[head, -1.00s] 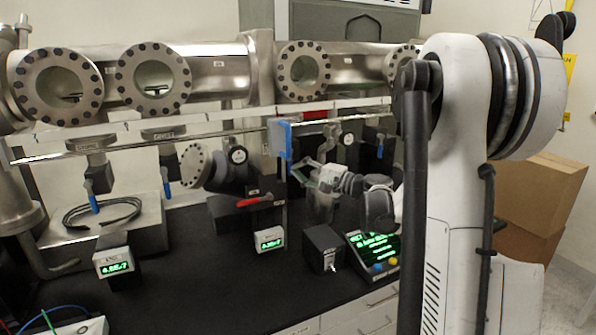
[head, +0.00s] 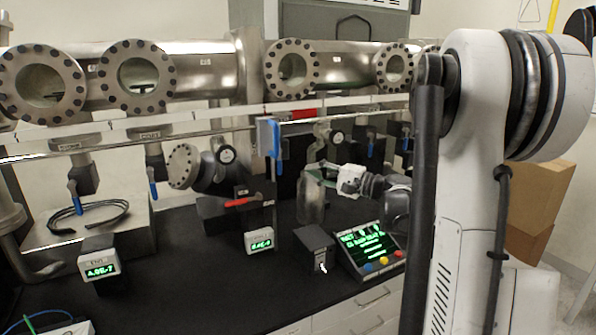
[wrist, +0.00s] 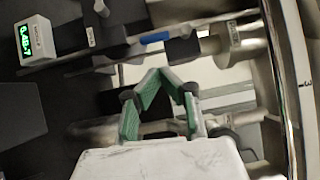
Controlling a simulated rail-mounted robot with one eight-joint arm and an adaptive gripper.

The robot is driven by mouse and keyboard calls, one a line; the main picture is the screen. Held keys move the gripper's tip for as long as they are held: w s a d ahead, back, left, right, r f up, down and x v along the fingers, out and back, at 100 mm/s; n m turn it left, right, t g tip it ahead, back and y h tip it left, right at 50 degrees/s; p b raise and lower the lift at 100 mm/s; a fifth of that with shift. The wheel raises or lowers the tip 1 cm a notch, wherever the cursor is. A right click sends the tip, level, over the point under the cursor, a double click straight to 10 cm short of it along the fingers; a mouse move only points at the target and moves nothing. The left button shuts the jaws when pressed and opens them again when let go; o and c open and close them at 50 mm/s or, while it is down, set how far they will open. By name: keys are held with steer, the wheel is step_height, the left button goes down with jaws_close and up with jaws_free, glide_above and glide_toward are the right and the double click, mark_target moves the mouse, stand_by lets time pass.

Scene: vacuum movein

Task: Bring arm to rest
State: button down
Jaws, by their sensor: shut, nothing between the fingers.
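My gripper (head: 316,170) shows in the head view over the black bench, past the upright part of my own arm. In the wrist view its green-padded fingers (wrist: 161,73) come together at the tips with nothing held between them. In the head view the fingers point left, close to a grey metal cylinder (head: 311,198) below and a blue-handled valve (head: 274,138) to the left. I cannot tell the exact gap to either. Part of my arm is hidden behind its own column.
A steel vacuum pipe with round flanged windows (head: 138,79) runs above the bench. A red-handled valve (head: 245,202), small displays (head: 259,241), a black box (head: 315,249) and a button console (head: 370,249) stand around the arm. Open black bench top (head: 190,275) lies at front.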

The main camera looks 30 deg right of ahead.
steer(key=v, duration=0.5)
steer(key=shift+s+d, duration=0.2)
steer(key=shift+d, duration=0.05)
steer(key=shift+a, duration=0.1)
steer(key=s+a+f+n+g+h, duration=0.1)
steer(key=s+a+f+n+g, duration=0.15)
steer(key=a, duration=0.85)
steer(key=s+a+f+n+g+h, duration=0.15)
steer(key=a+g, duration=0.25)
steer(key=a, duration=0.7)
steer(key=s+a+f+n+h, duration=0.1)
steer(key=s+a+n+h, duration=0.1)
steer(key=s, duration=0.4)
steer(key=s+a+f+n+g+h, duration=0.1)
steer(key=s+a+f+n+h, duration=0.1)
steer(key=s+a+n, duration=0.2)
steer(key=s+a+f+n+g+h, duration=0.1)
steer(key=s+a+f+n+h, duration=0.1)
steer(key=s, duration=0.8)
steer(key=shift+a+f+n, duration=0.2)
steer(key=shift+a+n, duration=0.3)
